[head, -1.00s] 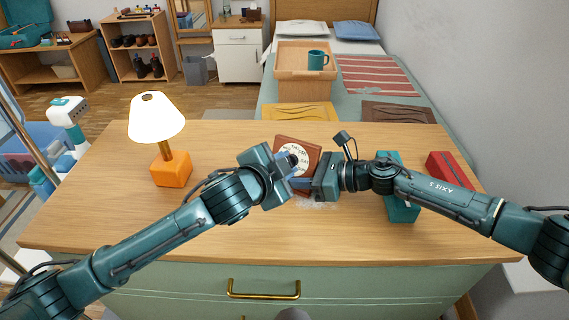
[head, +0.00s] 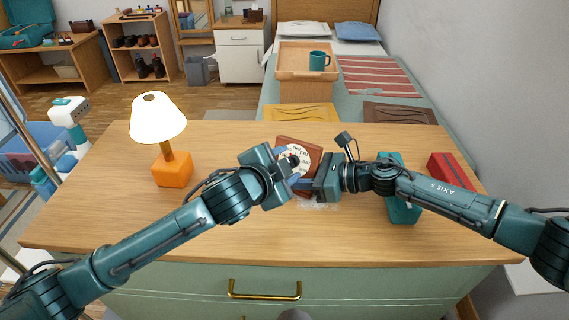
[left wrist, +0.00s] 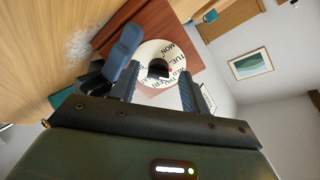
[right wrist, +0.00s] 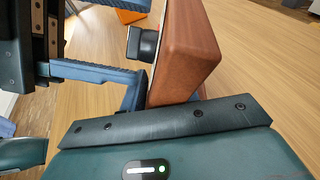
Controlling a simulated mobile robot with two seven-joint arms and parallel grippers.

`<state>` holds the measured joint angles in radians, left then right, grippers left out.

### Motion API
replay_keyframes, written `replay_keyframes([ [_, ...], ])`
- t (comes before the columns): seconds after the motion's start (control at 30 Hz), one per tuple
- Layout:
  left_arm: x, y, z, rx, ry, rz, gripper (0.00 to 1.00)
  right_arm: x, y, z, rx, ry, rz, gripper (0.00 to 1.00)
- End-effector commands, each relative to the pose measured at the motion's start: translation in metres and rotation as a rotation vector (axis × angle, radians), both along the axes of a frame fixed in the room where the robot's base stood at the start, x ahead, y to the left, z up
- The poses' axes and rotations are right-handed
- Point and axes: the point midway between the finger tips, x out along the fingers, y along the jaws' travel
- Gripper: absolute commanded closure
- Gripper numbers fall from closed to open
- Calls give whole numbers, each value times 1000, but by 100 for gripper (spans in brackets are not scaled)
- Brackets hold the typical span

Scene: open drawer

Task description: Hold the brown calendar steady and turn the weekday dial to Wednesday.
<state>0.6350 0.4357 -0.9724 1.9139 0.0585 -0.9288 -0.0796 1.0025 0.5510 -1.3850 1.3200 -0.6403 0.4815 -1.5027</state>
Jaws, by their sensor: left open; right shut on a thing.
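The brown calendar (head: 311,150) stands tilted on the desk, with a round white weekday dial (left wrist: 150,50) on its face. MON and TUE are readable on the dial in the left wrist view; I cannot tell which day is set. A black knob (left wrist: 158,68) sticks out at the dial's centre. My left gripper (head: 288,168) is open, with its blue fingers on either side of the knob and apart from it. My right gripper (head: 316,180) is shut on the calendar's lower edge. In the right wrist view the calendar's brown side (right wrist: 187,58) shows; one right finger is mostly hidden behind it.
An orange lamp (head: 172,169) stands left on the desk (head: 110,210). A teal object (head: 402,210) lies under my right forearm, and a red box (head: 452,172) is at the right. A drawer with a brass handle (head: 265,290) is below the front edge.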

Motion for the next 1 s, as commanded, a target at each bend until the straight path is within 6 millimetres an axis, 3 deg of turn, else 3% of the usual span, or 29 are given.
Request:
replay_keyframes([
  [0.03, -1, 0, -1, 0, 0, -1, 54, -1, -3, -7, -12, 4, -2, 82],
  [0.27, -18, 8, 7, -1, 1, -3, 54, -1, -3, -7, -11, 4, -2, 82],
  [0.7, -87, 44, 41, 0, -2, 0, 54, -1, -3, -7, -11, 4, -2, 82],
  [1.0, -100, 50, 47, 1, -1, 0, 54, -1, -2, -7, -11, 4, -1, 82],
])
